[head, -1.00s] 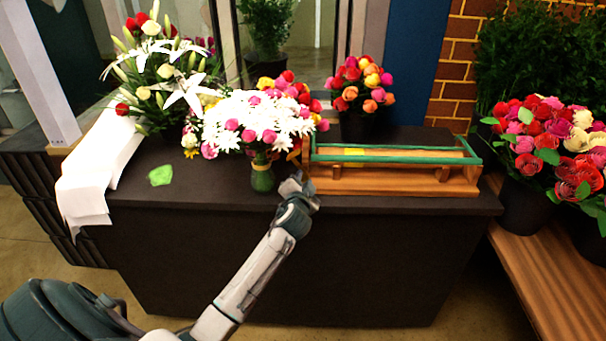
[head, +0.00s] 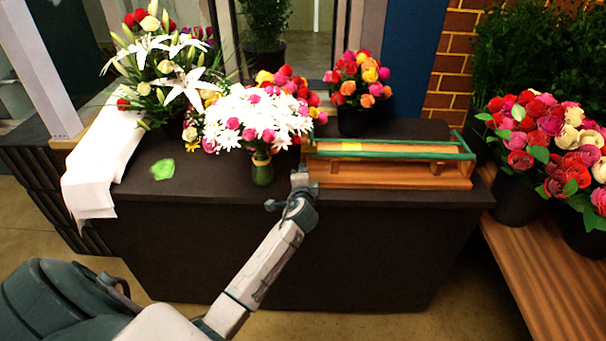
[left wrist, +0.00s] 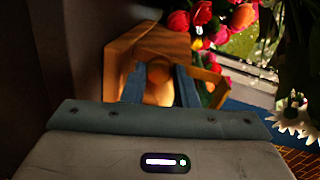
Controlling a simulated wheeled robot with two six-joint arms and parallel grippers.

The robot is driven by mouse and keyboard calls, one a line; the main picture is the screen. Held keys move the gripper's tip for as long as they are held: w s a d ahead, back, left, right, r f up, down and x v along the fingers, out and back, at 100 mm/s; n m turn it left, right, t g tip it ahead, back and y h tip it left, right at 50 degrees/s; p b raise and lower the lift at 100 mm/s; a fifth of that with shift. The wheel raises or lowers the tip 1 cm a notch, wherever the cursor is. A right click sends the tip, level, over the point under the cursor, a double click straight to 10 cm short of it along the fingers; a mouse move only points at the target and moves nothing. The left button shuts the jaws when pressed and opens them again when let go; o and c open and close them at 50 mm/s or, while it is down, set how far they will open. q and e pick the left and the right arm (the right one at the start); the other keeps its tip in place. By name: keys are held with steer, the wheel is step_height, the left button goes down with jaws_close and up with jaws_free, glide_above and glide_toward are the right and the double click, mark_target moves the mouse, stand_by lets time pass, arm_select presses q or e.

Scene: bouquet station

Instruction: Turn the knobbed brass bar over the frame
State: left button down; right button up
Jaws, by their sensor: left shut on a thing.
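A wooden frame (head: 395,184) with green rails (head: 400,155) along its top lies on the right part of the dark counter. My left gripper (head: 299,181) is at the frame's left end, at the counter's front edge. In the left wrist view the wooden end of the frame (left wrist: 120,50) surrounds my left fingers (left wrist: 160,88). They are shut on a rounded brass-coloured piece (left wrist: 160,92), seemingly the knob of the brass bar. The rest of the bar cannot be made out for certain. My right gripper is not in view.
A green vase (head: 262,170) of white and pink flowers stands close left of my gripper. A dark pot of roses (head: 355,120) stands behind the frame. A green scrap (head: 162,169) and white paper (head: 95,180) lie on the left of the counter (head: 215,185).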

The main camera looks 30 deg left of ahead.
arm_select(q)
steer(key=shift+f, duration=0.15)
steer(key=c, duration=1.1)
jaws_free()
steer(key=shift+c, duration=0.2)
steer(key=b+v, duration=0.2)
steer(key=v, duration=0.9)
